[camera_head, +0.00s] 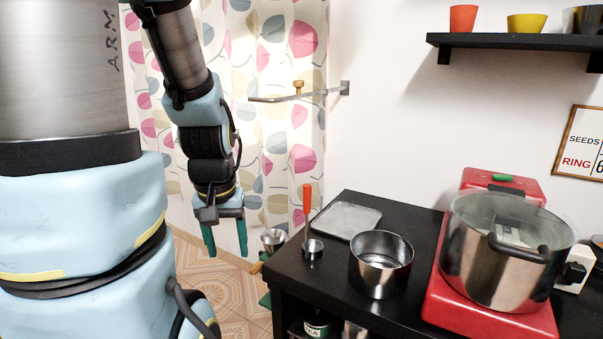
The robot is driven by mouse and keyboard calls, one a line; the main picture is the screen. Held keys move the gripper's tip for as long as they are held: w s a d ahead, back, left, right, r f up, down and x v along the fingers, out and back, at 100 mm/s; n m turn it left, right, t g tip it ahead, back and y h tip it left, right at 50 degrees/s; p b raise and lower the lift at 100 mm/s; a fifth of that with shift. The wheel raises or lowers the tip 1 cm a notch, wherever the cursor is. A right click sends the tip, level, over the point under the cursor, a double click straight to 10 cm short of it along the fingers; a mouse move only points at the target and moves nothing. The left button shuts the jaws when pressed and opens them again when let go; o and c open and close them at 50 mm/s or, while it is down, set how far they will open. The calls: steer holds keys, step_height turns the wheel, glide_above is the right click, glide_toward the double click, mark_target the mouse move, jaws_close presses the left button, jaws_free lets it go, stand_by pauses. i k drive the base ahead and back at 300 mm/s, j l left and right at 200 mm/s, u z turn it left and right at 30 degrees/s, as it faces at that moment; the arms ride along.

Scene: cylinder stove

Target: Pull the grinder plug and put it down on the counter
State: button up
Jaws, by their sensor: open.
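My gripper (225,238) hangs fingers-down, open and empty, left of the black counter (325,225). Its two teal fingers are apart with nothing between them. A small metal funnel-shaped piece (274,240) stands at the counter's left edge, just right of my gripper. It looks like the top of a grinder, with a wooden part (256,268) below it.
A lidded pot (504,250) sits on a red stove (440,300). A metal rod (298,96) juts from the wall above.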

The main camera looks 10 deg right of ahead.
mark_target(574, 273)
steer(key=k+l+u, duration=0.15)
steer(key=u, duration=0.25)
steer(key=k+l+u, duration=0.15)
steer(key=u, duration=0.2)
steer(key=k+l+u, duration=0.15)
steer(key=k+l, duration=0.15)
steer(key=k+l+u, duration=0.15)
steer(key=k, duration=0.4)
steer(key=k+l+u, duration=0.15)
steer(key=k+l, duration=0.15)
steer(key=k, duration=0.15)
steer(key=k+l, duration=0.15)
steer(key=k, duration=0.2)
steer(key=k+l, duration=0.15)
steer(key=k, duration=0.25)
